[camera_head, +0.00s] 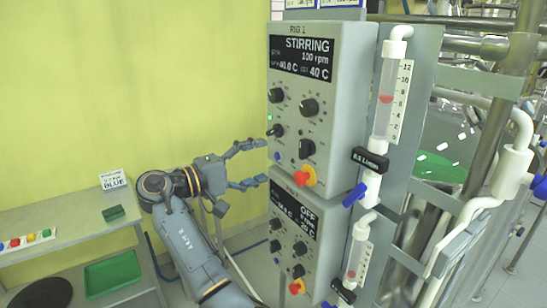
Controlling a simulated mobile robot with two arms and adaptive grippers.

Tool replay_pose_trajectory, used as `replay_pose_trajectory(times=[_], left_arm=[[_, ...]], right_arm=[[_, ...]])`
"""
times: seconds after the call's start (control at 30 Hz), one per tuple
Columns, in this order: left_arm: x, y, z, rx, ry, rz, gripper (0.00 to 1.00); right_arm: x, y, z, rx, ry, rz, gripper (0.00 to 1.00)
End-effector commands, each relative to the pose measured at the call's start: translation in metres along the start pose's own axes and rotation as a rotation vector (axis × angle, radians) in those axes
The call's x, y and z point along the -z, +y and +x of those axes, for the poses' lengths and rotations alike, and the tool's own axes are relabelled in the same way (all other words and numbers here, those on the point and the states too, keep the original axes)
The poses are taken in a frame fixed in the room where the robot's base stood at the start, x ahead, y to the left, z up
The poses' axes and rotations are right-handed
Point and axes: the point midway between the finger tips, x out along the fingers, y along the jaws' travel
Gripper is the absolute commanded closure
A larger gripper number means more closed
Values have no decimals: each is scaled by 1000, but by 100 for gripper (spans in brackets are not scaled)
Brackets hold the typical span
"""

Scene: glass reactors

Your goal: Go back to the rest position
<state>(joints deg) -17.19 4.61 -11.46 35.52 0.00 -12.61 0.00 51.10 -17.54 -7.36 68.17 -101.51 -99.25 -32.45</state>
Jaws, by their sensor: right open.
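My right gripper (262,163) is in the middle of the head view, at the end of my right arm that rises from the bottom. Its two fingers are spread apart and nothing is between them. The fingertips point right, toward the left edge of the upper control box (328,130). I cannot tell whether they touch it. The box display reads STIRRING, 100 rpm and 40 C. My left gripper is not in view.
A lower control box (288,252) reads OFF. A flowmeter tube (388,95) with a blue valve handle stands right of the upper box, before metal pipes (490,130). A shelf table (70,222) with coloured items and a green tray (112,272) stands left.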

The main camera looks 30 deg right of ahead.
Motion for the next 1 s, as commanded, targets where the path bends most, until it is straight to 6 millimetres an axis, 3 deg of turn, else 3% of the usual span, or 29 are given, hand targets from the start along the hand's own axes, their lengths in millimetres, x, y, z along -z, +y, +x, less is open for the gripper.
replay_pose_trajectory(times=[0.57, 0.67, 0.77, 0.83, 1.0], left_arm=[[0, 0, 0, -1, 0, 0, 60], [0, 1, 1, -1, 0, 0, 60], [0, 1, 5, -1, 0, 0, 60], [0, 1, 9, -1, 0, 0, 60], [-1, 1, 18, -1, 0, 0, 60]], right_arm=[[0, 0, -7, -1, 0, 0, 28], [3, -8, -6, 1, 12, -12, 28], [16, -40, -3, 13, 66, -59, 28], [30, -79, 0, 33, 131, -107, 28], [57, -205, 3, 134, 323, -236, 28]])
